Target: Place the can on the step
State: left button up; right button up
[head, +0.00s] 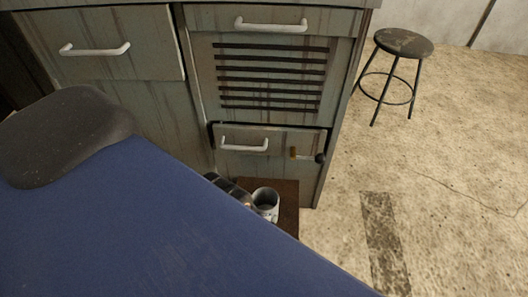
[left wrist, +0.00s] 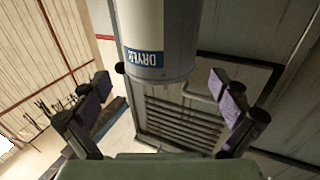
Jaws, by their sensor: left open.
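The can (head: 265,204) is a pale grey cylinder with an open-looking top in the head view. It shows in front of a brown step (head: 287,190) at the foot of the cabinet; its base is hidden, so I cannot tell whether it rests there. My left gripper (head: 230,187) is beside the can, mostly hidden by my blue arm. In the left wrist view its purple-padded fingers (left wrist: 160,88) are spread, apart from the can. My right gripper is not visible.
A worn grey-green cabinet (head: 198,95) with white handles and dark slats stands right behind the step. A round stool (head: 403,43) stands at the back right. The concrete floor (head: 450,150) on the right is clear.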

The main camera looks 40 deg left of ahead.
pick_arm(q)
jog(key=s+p, duration=0.1)
jog(key=s, duration=0.6)
jog(key=shift+d, duration=0.45)
dwell(0.6)
